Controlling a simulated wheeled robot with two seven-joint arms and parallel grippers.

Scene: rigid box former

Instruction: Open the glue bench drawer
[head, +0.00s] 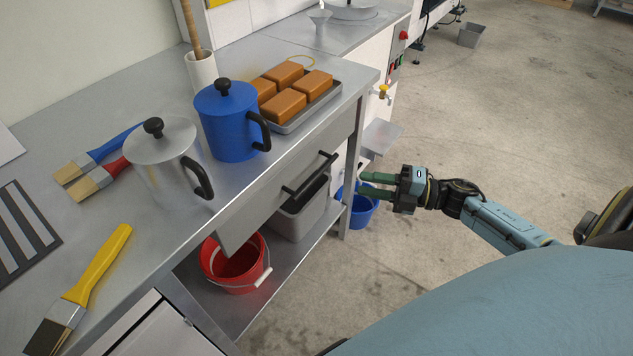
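The glue bench (236,176) is a grey metal bench running from the lower left to the upper right. Its drawer (262,203) sits under the top, with a black bar handle (310,174) on its front. The drawer looks shut, its front near the bench edge. My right gripper (362,184) is to the right of the handle, apart from it, over the floor side of the bench. Its two green fingers point left and are spread with nothing seen between them. My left gripper is not in view.
On the bench stand a blue pot (228,135), a steel pot (165,170), a tray of brown blocks (311,105) and brushes (95,270). Below are a red bucket (235,270), a grey bin (297,215) and a blue bucket (361,212).

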